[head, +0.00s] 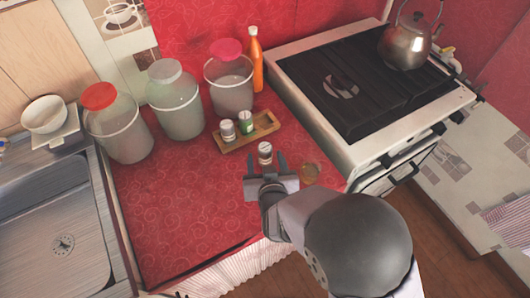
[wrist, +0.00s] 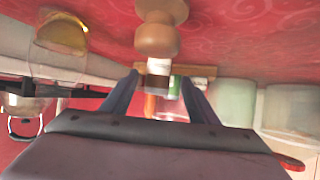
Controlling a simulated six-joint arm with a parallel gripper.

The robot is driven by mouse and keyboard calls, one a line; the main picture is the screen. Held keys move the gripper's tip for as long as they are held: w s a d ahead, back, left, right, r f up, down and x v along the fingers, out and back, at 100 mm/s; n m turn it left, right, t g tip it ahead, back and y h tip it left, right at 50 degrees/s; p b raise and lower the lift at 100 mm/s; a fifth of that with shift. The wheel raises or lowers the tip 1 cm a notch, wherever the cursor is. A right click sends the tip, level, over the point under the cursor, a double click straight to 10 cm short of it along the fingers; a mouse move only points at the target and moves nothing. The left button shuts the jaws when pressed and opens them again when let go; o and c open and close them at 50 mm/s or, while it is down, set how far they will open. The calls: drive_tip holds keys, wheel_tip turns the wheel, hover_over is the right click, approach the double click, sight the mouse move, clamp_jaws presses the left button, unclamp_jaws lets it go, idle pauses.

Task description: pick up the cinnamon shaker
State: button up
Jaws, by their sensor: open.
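A small shaker (head: 265,149) stands on the red counter just beyond my gripper. In the wrist view, whose picture is upside down, a brown-and-pale shaker (wrist: 156,38) is ahead of the fingers. No label is readable, so I cannot confirm that it is the cinnamon one. My gripper (head: 267,163) is open and empty, its fingers pointing at this shaker; it also shows in the wrist view (wrist: 158,92). Two more shakers, one pale (head: 228,130) and one green (head: 246,123), stand in a wooden tray (head: 262,134) behind it.
A glass with amber contents (head: 310,172) stands right of my gripper. Several lidded jars, including one with a red lid (head: 121,129), and an orange bottle (head: 256,65) stand behind. A stove (head: 318,110) bounds the right, a sink (head: 52,215) the left. The front-left counter is clear.

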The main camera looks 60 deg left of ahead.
sight(266, 157)
drive_tip(key=shift+p+x, duration=0.4)
drive_tip(key=shift+x, duration=1.65)
drive_tip(key=shift+w, duration=0.15)
drive_tip(key=shift+r, duration=0.1)
drive_tip(key=c, duration=1.1)
